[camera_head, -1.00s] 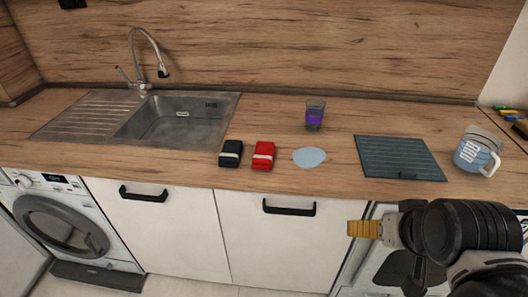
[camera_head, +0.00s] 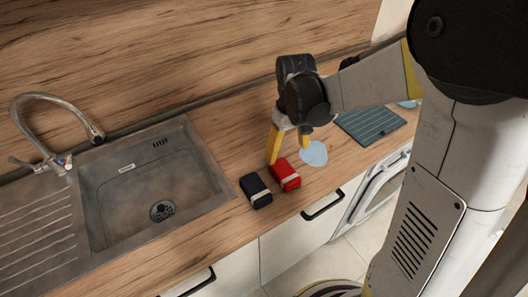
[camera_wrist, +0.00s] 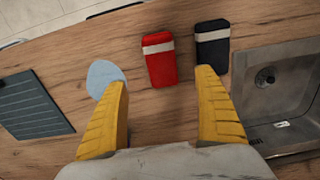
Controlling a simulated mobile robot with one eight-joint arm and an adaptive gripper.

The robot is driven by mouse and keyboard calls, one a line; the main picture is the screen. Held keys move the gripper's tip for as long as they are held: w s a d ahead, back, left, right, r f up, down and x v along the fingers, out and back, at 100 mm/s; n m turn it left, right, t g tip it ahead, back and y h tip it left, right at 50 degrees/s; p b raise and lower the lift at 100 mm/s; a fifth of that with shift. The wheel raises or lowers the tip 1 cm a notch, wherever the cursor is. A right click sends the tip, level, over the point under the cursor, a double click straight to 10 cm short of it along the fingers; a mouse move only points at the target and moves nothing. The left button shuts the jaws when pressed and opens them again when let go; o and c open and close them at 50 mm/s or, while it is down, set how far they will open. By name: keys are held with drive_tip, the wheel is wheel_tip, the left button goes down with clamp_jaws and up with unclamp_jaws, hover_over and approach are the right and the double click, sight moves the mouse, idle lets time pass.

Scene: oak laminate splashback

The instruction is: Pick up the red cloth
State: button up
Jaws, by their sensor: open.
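The red cloth (camera_head: 286,175) is a folded red bundle with a pale band, lying on the wooden counter. In the wrist view the red cloth (camera_wrist: 160,60) lies ahead of my gripper, in line with the gap between its fingers. My gripper (camera_head: 289,150) is open and empty, with yellow fingers pointing down just behind the cloth. In the wrist view my gripper (camera_wrist: 163,90) has its fingers spread wide, with bare counter between them. I cannot tell the exact height of the fingertips above the counter.
A similar black bundle (camera_head: 256,190) lies close beside the red cloth, on the sink side. A light blue round mat (camera_head: 314,153) lies on its other side. A dark ribbed mat (camera_head: 370,125) lies farther right. The metal sink (camera_head: 150,185) is at left.

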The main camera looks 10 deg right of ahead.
sight(285, 171)
drive_tip(key=f, duration=0.1)
drive_tip(key=f+b, duration=0.1)
drive_tip(key=f, duration=0.2)
drive_tip(key=shift+d+f, duration=0.3)
drive_tip(key=shift+d, duration=0.1)
drive_tip(key=f+b, duration=0.1)
drive_tip(key=f, duration=0.1)
drive_tip(key=f+b, duration=0.1)
drive_tip(key=f, duration=0.1)
drive_tip(key=a+f+b, duration=0.1)
drive_tip(key=shift+s+f, duration=0.2)
drive_tip(key=shift+f, duration=0.2)
drive_tip(key=shift+r, duration=0.1)
drive_tip(key=c, duration=1.3)
